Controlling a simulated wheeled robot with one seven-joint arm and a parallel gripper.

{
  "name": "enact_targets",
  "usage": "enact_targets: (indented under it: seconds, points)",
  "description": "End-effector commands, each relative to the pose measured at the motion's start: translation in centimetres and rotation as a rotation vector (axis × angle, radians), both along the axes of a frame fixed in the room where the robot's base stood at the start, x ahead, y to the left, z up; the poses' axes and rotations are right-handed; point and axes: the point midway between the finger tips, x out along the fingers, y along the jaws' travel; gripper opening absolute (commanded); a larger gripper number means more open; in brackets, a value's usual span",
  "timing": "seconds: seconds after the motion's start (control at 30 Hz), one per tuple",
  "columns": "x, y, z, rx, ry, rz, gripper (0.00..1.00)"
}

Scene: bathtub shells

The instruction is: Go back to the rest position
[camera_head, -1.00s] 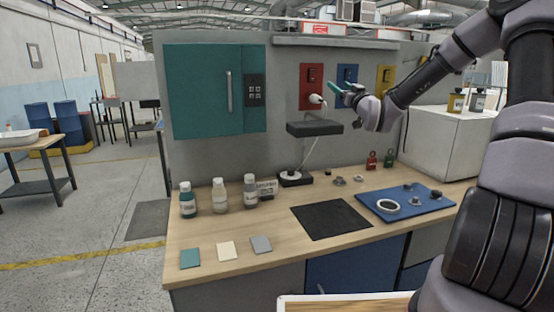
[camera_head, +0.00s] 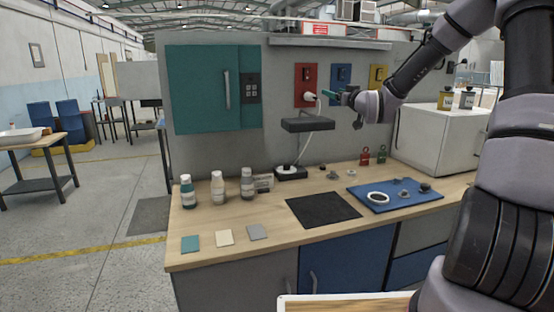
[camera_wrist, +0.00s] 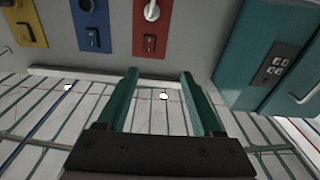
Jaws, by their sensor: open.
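My gripper (camera_head: 337,95) is raised in front of the grey back panel, above the workbench (camera_head: 225,257). In the wrist view my gripper (camera_wrist: 160,85) shows two teal fingers spread apart with nothing between them. In the head view it is near the blue wall box (camera_head: 341,76) and the red wall box (camera_head: 306,85), right of a small dark shelf (camera_head: 308,125). I cannot tell whether it touches anything there. A white plug with a cable sits at the red box.
The bench holds several bottles (camera_head: 218,190), three coloured tiles (camera_head: 224,238), a black mat (camera_head: 322,209) and a blue tray (camera_head: 420,202) with round parts. A teal cabinet (camera_head: 200,90) hangs at left. A white box (camera_head: 437,140) stands at right.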

Motion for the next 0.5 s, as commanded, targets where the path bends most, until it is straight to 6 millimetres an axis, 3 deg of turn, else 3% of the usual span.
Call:
enact_targets:
  seconds: [0.27, 0.37, 0.5]
  points:
    - [-3.0, 0.7, -1.1, -0.115, 0.207, -0.034, 0.68]
    - [-5.3, 0.2, -1.1, -0.16, 0.314, -0.077, 0.68]
    - [-10.0, -1.5, -0.3, -0.189, 0.475, -0.17, 0.68]
